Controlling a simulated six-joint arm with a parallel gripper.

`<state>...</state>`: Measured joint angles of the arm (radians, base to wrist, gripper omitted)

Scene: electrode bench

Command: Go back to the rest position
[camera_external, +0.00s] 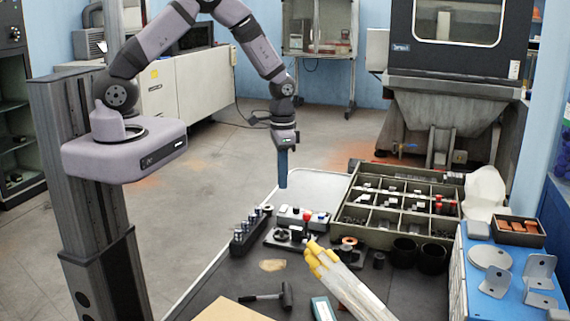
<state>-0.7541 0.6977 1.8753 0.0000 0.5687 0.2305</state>
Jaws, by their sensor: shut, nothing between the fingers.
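My gripper (283,184) hangs below my wrist in the external view, pointing straight down, its blue fingers shut together with nothing between them. It is in the air above the far left part of the dark bench (215,290), apart from everything on it. A black rack (248,236) with several small metallic cylinders stands on the bench below and left of it. A grey device (300,217) with a red knob stands below it on the bench.
A divided tray (378,236) with small parts stands right of my gripper. A blue-topped cabinet (480,305) is at the right. The air around my gripper is clear.

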